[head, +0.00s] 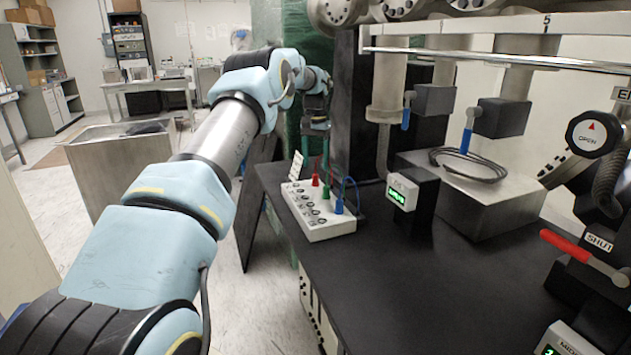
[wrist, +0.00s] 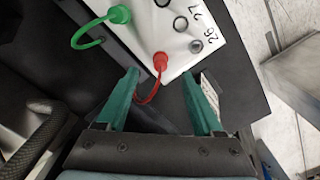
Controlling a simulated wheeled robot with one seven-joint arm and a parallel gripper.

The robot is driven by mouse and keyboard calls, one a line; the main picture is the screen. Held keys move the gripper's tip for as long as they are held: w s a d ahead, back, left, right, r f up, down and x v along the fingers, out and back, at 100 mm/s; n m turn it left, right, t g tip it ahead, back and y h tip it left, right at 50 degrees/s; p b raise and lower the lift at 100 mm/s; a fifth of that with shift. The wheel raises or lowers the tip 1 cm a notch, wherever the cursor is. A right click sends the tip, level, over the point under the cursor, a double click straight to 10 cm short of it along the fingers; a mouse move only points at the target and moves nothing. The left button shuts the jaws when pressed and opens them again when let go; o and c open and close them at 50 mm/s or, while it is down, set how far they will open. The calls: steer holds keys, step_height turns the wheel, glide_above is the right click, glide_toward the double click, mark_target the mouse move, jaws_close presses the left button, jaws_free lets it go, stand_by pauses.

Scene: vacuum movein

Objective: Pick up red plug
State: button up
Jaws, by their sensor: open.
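The red plug (head: 316,180) stands upright in the white socket panel (head: 334,229) on the black bench, at the panel's back left. In the wrist view the red plug (wrist: 160,61) sits at the panel's near edge, and its red cable curls down between my fingers. My gripper (wrist: 161,100) is open, with green fingers on either side of the red cable and the plug slightly beyond the fingertips. Nothing is held. In the head view my gripper (head: 317,143) is small and above the panel's back edge.
A green plug (wrist: 119,14) sits near the red one, and green and blue plugs (head: 339,206) show on the panel. A small display box (head: 402,192) and a metal block (head: 475,200) stand to the right.

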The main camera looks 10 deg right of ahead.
mark_target(315, 176)
steer(key=shift+f+p, duration=1.25)
steer(key=shift+f, duration=1.7)
jaws_close()
